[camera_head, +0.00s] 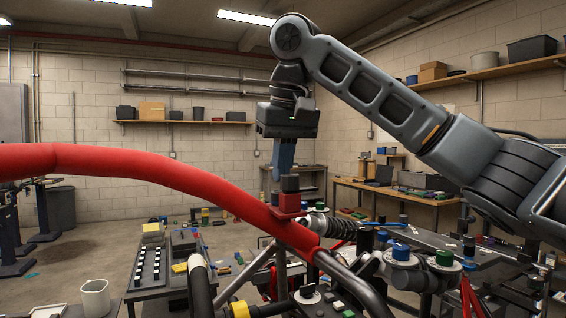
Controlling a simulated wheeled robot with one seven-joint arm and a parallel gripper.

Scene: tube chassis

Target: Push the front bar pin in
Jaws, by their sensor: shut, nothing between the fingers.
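A large padded red tube (130,168) curves across from the left and slopes down to a joint near the middle. A small red block (289,202) with a dark cap (289,183) stands up at the tube's lower right end; it looks like the front bar pin, though I cannot be sure. My gripper (279,174) points down with its blue fingers shut and empty. Its tips are right beside the dark cap's upper left side in this view. I cannot tell whether they touch it. The pin's lower part is hidden.
A coil-spring shock (318,225) and chassis tubes lie just right of the pin. Blue (400,251) and green (444,257) capped parts stand farther right. A tool cart (172,262) and a white mug (95,297) are at lower left.

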